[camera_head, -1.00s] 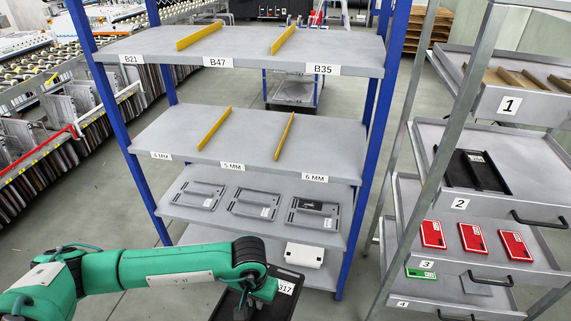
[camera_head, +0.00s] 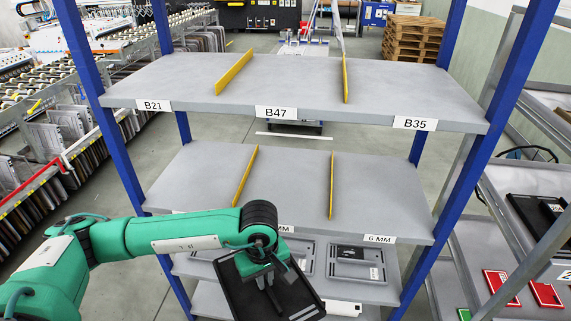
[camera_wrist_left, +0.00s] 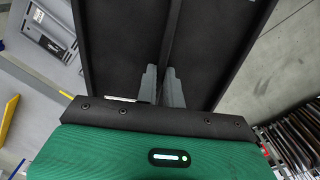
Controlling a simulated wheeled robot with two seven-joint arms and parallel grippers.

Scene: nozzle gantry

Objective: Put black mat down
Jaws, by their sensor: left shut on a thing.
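The black mat (camera_head: 240,293) is a dark, tray-like plate with a raised rib along its middle. It hangs tilted in front of the rack's lower shelves. My left gripper (camera_head: 271,283) is shut on the rib. The left wrist view shows its two grey fingers (camera_wrist_left: 161,88) on either side of the rib, with the black mat (camera_wrist_left: 215,45) spreading out past both. The mat's lower edge is cut off in the head view. My right gripper is not in view.
The blue-post rack has an empty top shelf (camera_head: 290,88) labelled B21, B47 and B35, split by yellow dividers (camera_head: 345,80). The shelf below (camera_head: 290,185) is also empty and divided. Grey plates (camera_head: 357,262) lie lower down.

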